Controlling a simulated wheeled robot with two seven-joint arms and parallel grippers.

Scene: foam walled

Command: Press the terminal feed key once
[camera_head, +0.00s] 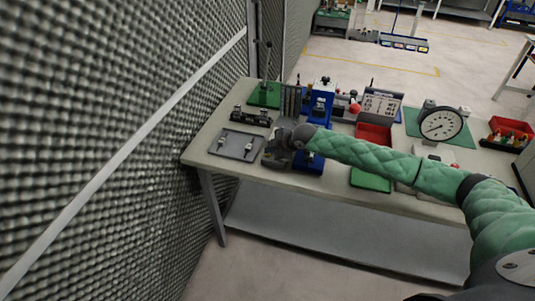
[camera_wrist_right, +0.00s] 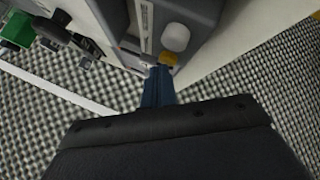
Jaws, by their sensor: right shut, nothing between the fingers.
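In the right wrist view a grey device (camera_wrist_right: 200,14) carries a pale round key (camera_wrist_right: 175,38) and a smaller yellow-orange key (camera_wrist_right: 168,59). No label is readable, so I cannot tell which is the feed key. My right gripper (camera_wrist_right: 159,74) is shut and empty, its blue-grey fingertips right beside the yellow-orange key. I cannot tell whether they touch it. In the head view the right gripper (camera_head: 273,158) is low over the bench's front left part, and the keys are not discernible there. My left gripper is not in view.
The bench (camera_head: 223,122) holds a grey plate with small parts (camera_head: 230,146), a blue press (camera_head: 320,105), a red bin (camera_head: 374,132), a dial gauge (camera_head: 441,124) and a green-based stand (camera_head: 264,96). A foam-covered wall (camera_head: 110,120) rises close on the left.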

